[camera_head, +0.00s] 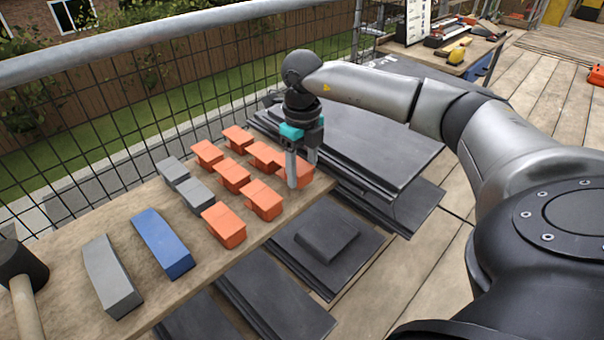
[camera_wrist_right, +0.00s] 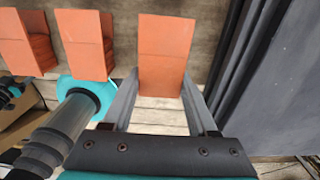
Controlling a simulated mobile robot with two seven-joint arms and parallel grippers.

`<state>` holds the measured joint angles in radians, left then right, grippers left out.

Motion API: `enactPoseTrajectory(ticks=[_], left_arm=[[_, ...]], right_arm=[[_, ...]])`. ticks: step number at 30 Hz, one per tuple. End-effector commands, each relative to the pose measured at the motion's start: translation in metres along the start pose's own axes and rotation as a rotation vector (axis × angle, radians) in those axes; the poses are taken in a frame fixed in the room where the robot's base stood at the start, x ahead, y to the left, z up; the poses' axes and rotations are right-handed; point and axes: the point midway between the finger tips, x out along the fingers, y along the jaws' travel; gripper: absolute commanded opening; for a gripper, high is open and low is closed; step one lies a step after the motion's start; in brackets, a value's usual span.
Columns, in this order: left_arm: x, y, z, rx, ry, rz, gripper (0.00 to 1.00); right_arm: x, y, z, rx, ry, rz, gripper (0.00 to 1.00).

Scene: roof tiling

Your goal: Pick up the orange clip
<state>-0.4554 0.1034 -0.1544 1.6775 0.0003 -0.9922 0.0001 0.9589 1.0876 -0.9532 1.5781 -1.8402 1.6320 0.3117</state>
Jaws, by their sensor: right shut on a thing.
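My right gripper (camera_head: 302,168) is lowered over the far right end of the wooden bench (camera_head: 70,305), its fingers shut on an orange clip (camera_head: 305,162). In the right wrist view this clip (camera_wrist_right: 165,50) lies between the two grey fingers (camera_wrist_right: 160,88), one along each side; whether it touches the bench is hard to tell. Several other orange clips (camera_head: 223,225) stand in rows to the left of the held one. My left gripper is not in view.
Two small grey blocks (camera_head: 194,195), a blue bar (camera_head: 162,243), a grey bar (camera_head: 111,275) and a hammer (camera_head: 22,270) lie on the bench. Dark slates (camera_head: 365,150) are stacked beside it. A mesh fence (camera_head: 100,130) runs behind.

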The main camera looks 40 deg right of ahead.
Motion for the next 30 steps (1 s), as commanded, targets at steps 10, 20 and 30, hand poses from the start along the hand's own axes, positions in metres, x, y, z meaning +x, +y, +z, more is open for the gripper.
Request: enactPoseTrajectory(ticks=[10, 20, 30], left_arm=[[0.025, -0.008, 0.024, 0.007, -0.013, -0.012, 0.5], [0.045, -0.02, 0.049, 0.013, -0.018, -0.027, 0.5], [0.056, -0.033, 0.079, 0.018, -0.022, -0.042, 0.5]], right_arm=[[-0.051, 0.0, 0.001, 0.0, -0.003, -0.001, 0.0], [-0.098, 0.0, 0.001, -0.001, -0.003, -0.001, 0.0], [-0.144, 0.0, 0.001, -0.001, -0.003, 0.0, 0.0]])
